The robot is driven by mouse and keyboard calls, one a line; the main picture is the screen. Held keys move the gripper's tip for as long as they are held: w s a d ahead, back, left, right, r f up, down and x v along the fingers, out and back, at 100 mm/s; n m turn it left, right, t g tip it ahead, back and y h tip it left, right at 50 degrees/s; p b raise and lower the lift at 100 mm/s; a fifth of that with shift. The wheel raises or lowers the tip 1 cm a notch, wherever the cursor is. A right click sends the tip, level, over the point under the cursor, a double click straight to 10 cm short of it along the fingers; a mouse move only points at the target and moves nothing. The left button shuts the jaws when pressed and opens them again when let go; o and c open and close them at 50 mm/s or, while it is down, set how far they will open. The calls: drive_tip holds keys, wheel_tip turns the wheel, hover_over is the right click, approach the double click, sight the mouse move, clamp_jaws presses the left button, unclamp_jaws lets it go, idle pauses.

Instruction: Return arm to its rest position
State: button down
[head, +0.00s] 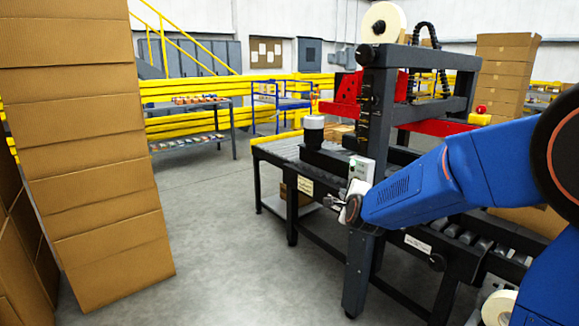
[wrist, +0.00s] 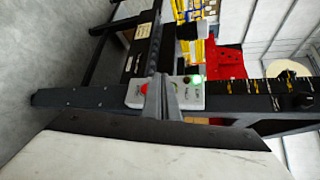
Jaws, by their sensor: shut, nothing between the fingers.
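My blue arm reaches in from the right in the head view. My gripper (head: 346,208) is at its end, in front of the machine's dark front post. In the wrist view my gripper (wrist: 167,85) is shut with nothing between its fingers. A light grey control box (head: 361,170) is fixed to the post just above my gripper. In the wrist view the control box (wrist: 192,97) shows a red button and a lit green one, and my fingers cover part of it. I cannot tell whether they touch it.
A tall stack of flat cartons (head: 95,160) stands at left. Grey floor (head: 230,240) is clear between them. A shelf table (head: 190,143) and yellow rails stand behind.

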drive_tip(key=s+d+f+n+g, duration=0.2)
drive_tip(key=s+n, duration=0.5)
drive_tip(key=s, duration=0.8)
drive_tip(key=s+d+f+n+g, duration=0.2)
drive_tip(key=s+n, duration=0.5)
drive_tip(key=s, duration=0.9)
drive_tip(key=s+d+f+n+g, duration=0.1)
drive_tip(key=s+d+n+g, duration=0.3)
drive_tip(key=s, duration=1.2)
drive_tip(key=n+g, duration=0.2)
drive_tip(key=n, duration=0.1)
drive_tip(key=shift+d+f+n, duration=0.25)
drive_tip(key=shift+f+n, duration=0.05)
drive_tip(key=shift+f, duration=0.1)
drive_tip(key=shift+w, duration=0.1)
